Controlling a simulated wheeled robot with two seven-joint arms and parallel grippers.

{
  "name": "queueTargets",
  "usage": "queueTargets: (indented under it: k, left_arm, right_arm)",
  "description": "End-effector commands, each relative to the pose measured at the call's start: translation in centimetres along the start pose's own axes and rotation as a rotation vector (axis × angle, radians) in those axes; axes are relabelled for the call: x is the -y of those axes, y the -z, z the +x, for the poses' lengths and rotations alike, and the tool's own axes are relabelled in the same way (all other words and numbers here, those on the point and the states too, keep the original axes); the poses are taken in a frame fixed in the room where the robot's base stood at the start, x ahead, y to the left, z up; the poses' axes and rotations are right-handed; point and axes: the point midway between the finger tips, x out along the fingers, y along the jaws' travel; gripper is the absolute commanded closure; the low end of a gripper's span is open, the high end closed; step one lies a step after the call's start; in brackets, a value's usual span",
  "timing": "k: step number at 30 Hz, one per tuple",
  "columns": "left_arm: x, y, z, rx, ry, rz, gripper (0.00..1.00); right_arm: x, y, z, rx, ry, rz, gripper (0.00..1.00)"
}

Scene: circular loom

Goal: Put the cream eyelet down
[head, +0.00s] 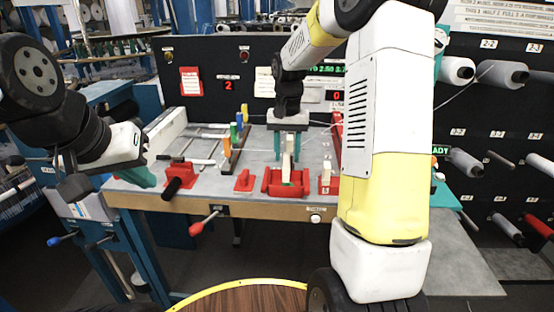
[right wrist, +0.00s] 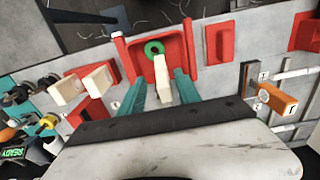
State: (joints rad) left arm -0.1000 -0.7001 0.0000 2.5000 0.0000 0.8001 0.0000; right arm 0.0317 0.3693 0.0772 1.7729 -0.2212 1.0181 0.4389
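The cream eyelet (right wrist: 162,82) is a slim upright cream piece over a red tray (right wrist: 187,40); a green ring (right wrist: 154,47) lies in the tray beside its far end. In the head view the cream eyelet (head: 288,166) stands over the red tray (head: 270,184). My right gripper (right wrist: 160,86) has its teal fingers either side of the eyelet, with visible gaps, so it looks open around it. It also shows in the head view (head: 288,148). Whether the eyelet's foot touches the tray is unclear. My left gripper (head: 146,180) is off the bench's left side; its opening is hidden.
Two more cream pieces (right wrist: 82,85) on red bases stand beside the tray. A rack with blue, green, yellow and orange blocks (head: 233,145) is to the left. A red piece (head: 244,180) and a black-handled clamp (head: 178,178) lie near the bench's front edge.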

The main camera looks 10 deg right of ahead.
Motion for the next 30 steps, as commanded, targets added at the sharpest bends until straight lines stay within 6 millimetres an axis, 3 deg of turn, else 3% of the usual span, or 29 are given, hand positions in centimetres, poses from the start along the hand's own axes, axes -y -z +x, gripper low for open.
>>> queueTargets:
  k: [6, 14, 17, 24, 30]
  left_arm:
    - [0.0, 0.0, 0.0, 0.000, 0.000, 0.000, 1.00]
    - [0.0, 0.0, 0.0, 0.000, 0.000, 0.000, 1.00]
    - [0.0, 0.0, 0.0, 0.000, 0.000, 0.000, 1.00]
    - [0.0, 0.0, 0.0, 0.000, 0.000, 0.000, 1.00]
    - [0.0, 0.0, 0.0, 0.000, 0.000, 0.000, 1.00]
  right_arm:
    - [0.1, 0.1, -4.1, -0.002, 0.001, -0.001, 0.61]
    - [-0.1, -0.9, -6.7, -0.022, 0.012, -0.013, 0.61]
    - [-0.5, -3.1, -8.7, -0.068, 0.038, -0.045, 0.61]
    - [-2.0, -11.9, -13.1, -0.243, 0.134, -0.164, 0.61]
    - [-3.2, -19.0, -13.7, -0.393, 0.205, -0.256, 0.61]
